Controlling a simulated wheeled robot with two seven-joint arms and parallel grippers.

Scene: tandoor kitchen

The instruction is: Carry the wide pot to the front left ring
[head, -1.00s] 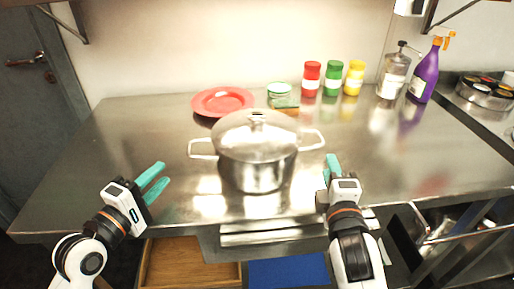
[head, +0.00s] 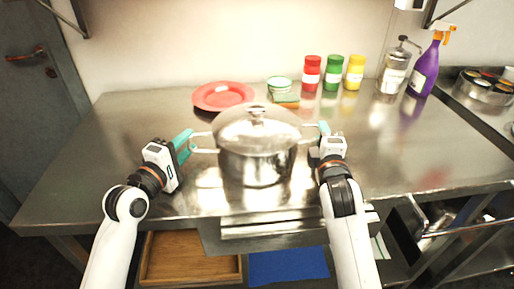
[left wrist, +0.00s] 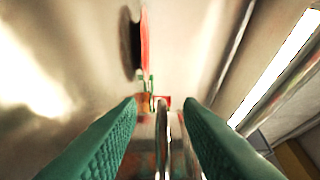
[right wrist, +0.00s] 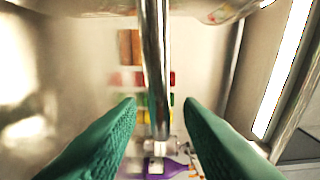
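The wide pot (head: 257,165) is a shiny steel pot with a domed lid, standing upright on the steel counter, with a handle on each side. My left gripper (head: 187,144) is at its left handle; in the left wrist view that handle (left wrist: 162,140) runs between the two spread teal fingers. My right gripper (head: 324,134) is at its right handle; in the right wrist view that handle (right wrist: 156,70) lies between the spread fingers. Neither pair of fingers is visibly closed on metal. I see no cooking ring in any view.
The counter's left side is clear.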

